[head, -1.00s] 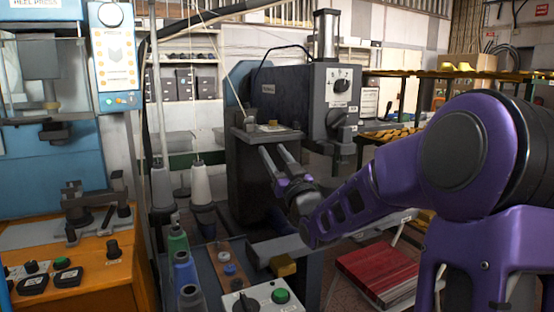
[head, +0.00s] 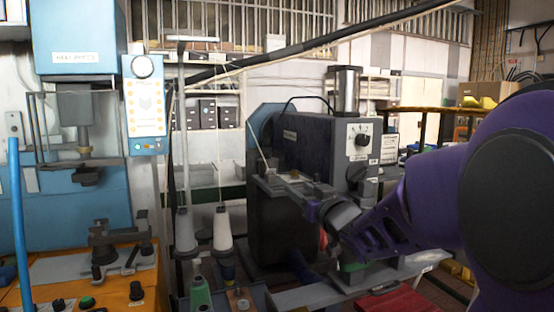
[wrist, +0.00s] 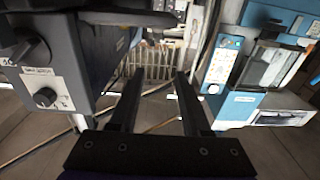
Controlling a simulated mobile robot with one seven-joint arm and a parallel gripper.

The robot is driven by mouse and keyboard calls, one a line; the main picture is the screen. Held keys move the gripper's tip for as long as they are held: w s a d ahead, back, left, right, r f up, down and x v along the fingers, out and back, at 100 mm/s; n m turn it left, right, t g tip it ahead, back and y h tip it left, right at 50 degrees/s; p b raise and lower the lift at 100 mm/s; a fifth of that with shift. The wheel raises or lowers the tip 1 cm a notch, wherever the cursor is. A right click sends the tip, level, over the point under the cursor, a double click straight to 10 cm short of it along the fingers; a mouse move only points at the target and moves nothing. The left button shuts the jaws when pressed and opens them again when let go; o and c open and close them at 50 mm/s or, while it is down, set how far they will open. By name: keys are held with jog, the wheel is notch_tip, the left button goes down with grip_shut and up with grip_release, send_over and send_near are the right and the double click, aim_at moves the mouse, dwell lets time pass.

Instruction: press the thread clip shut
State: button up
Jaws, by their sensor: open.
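I cannot make out the thread clip for sure in either view. A dark grey machine (head: 305,143) with dials stands in the middle of the head view, and a pale thread runs down to its front plate. A small yellowish piece shows on that plate, too small to identify. My gripper (head: 287,189) is in front of the machine at about plate height, pointing left. In the wrist view my gripper (wrist: 156,80) has its two dark fingers apart, with nothing between them. The machine (wrist: 62,78) is left of the fingers there, clear of them.
A blue heel press (head: 80,185) stands at the left, with an orange control bench (head: 140,292) below. White thread cones (head: 222,228) stand between press and machine. A red stack (head: 385,306) lies low at right. A dark diagonal bar crosses above the machine.

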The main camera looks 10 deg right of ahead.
jog(key=b, duration=0.2)
send_near(273, 169)
jog(key=x, duration=0.7)
jog(key=shift+w+a+r, duration=0.1)
jog(key=shift+w, duration=0.05)
grip_shut()
